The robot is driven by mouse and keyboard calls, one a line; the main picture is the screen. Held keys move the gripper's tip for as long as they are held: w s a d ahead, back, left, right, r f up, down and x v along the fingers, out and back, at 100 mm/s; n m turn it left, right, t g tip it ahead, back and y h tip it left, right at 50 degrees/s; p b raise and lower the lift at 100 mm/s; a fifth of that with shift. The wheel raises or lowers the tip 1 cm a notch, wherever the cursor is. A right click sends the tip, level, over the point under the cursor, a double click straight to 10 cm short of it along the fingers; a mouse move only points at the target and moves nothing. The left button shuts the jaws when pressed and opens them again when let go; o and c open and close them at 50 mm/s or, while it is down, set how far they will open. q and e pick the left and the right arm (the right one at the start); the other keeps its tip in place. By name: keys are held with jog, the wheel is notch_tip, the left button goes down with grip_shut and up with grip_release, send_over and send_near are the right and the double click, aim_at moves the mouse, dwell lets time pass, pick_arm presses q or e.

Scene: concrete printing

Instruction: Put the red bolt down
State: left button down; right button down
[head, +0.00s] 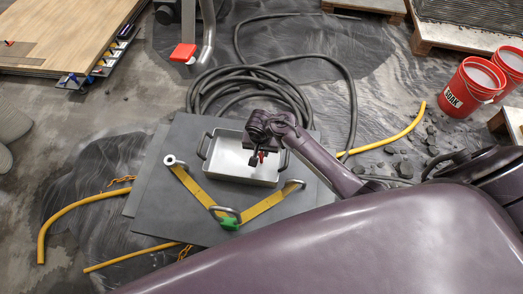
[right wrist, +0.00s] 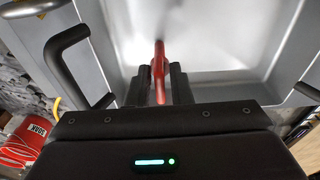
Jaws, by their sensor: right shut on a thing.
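The red bolt (right wrist: 158,72) is between the two dark fingers of my right gripper (right wrist: 159,84), which is shut on it. In the head view my right gripper (head: 257,158) is over the white tray (head: 230,165), with a small red part of the bolt (head: 261,157) showing below it. The right wrist view looks into the tray (right wrist: 230,50), whose pale inside lies beyond the bolt. I cannot tell whether the bolt touches the tray floor. My left gripper is in neither view.
The tray has dark handles and stands on a grey plate (head: 165,205) with yellow straps and a green piece (head: 229,223). Black hose (head: 215,85) coils behind it. Yellow hoses (head: 65,212) lie around. Red buckets (head: 467,90) stand at the right. My arm covers the lower right.

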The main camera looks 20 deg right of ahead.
jog(key=shift+f, duration=0.15)
jog(key=c, duration=1.3)
grip_release()
jog(key=shift+r, duration=0.55)
notch_tip(320, 180, up, 11)
jog(key=s+p, duration=0.1)
jog(key=shift+s+a, duration=0.15)
jog(key=shift+a, duration=0.25)
